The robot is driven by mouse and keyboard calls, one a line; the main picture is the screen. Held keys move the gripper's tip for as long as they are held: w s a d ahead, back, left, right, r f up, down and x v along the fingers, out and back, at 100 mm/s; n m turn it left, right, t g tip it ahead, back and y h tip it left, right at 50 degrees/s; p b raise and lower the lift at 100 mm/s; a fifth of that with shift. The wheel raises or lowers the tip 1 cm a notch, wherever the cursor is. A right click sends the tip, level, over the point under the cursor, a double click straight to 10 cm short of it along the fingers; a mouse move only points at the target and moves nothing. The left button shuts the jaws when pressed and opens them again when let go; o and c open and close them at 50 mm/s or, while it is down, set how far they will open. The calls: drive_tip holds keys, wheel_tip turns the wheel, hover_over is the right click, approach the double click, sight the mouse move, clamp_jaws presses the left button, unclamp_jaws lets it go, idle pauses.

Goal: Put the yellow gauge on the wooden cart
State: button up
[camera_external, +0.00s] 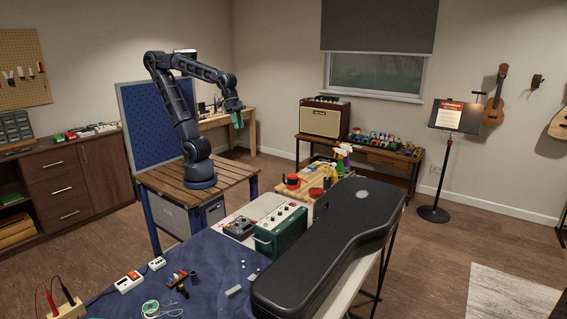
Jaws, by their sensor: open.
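I cannot make out a yellow gauge for certain. A tan-yellow block (68,311) with red and black leads stands at the bottom left of the blue work mat, but I cannot tell if it is a gauge. A wooden-topped surface (290,194), possibly the wooden cart, stands behind the guitar case and carries a red-and-black round item and spray bottles. Its lower part is hidden. My gripper (237,119) has teal fingers and hangs in the air, pointing down, apart from everything on the tables. It is open and appears empty.
A black guitar case (335,235) covers the right of the front table. A green box (280,231), a pedal (240,228) and small parts share the table with the blue mat (215,265). A red amplifier (325,117) sits on the back bench. A music stand (437,165) stands right.

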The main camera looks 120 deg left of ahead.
drive_tip(key=s+d+f+m, duration=0.2)
drive_tip(key=s+d+m, duration=0.1)
drive_tip(key=s, duration=0.4)
drive_tip(key=shift+d+m+y, duration=0.15)
drive_tip(key=shift+m+y, duration=0.15)
drive_tip(key=shift+m, duration=0.3)
